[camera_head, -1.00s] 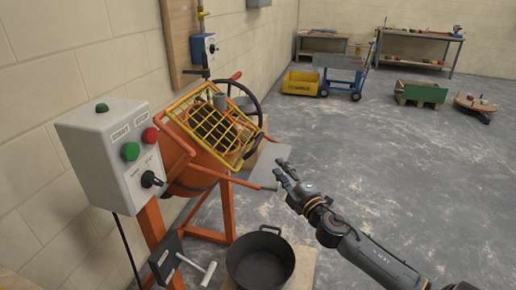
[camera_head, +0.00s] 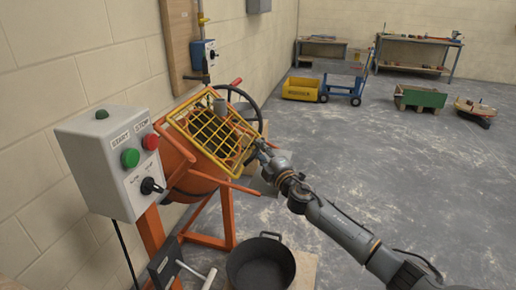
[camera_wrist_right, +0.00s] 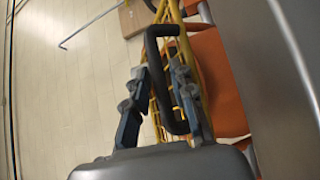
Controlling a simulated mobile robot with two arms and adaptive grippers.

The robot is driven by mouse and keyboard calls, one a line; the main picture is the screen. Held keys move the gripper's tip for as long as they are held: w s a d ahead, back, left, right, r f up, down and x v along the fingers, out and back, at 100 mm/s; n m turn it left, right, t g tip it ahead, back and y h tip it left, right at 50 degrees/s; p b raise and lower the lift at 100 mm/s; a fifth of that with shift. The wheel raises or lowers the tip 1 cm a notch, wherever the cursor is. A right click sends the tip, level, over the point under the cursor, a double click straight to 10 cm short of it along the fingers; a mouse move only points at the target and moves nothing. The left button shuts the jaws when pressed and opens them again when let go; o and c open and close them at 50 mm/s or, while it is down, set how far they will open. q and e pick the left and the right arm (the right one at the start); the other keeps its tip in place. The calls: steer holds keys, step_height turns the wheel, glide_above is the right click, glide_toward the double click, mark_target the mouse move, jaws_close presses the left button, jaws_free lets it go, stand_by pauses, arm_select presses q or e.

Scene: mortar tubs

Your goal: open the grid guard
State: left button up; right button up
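The grid guard (camera_head: 212,132) is a yellow wire grid, tilted over the mouth of the orange mixer drum (camera_head: 176,160). It looks closed. My right gripper (camera_head: 262,147) is at the guard's right edge in the head view. In the right wrist view my right gripper (camera_wrist_right: 158,75) has its fingers apart, with a black bar handle (camera_wrist_right: 154,60) running between them. The handle is beside the yellow bars of the guard (camera_wrist_right: 172,15). I cannot tell whether either finger touches the handle. My left gripper is not in view.
A grey control box (camera_head: 110,165) with START and STOP buttons stands left of the drum. A black handwheel (camera_head: 258,105) is behind the guard. A black tub (camera_head: 262,262) stands on the floor below. The floor to the right is open, with carts and benches far back.

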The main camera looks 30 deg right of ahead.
steer(key=shift+w+r, duration=0.1)
steer(key=shift+w, duration=0.65)
jaws_close()
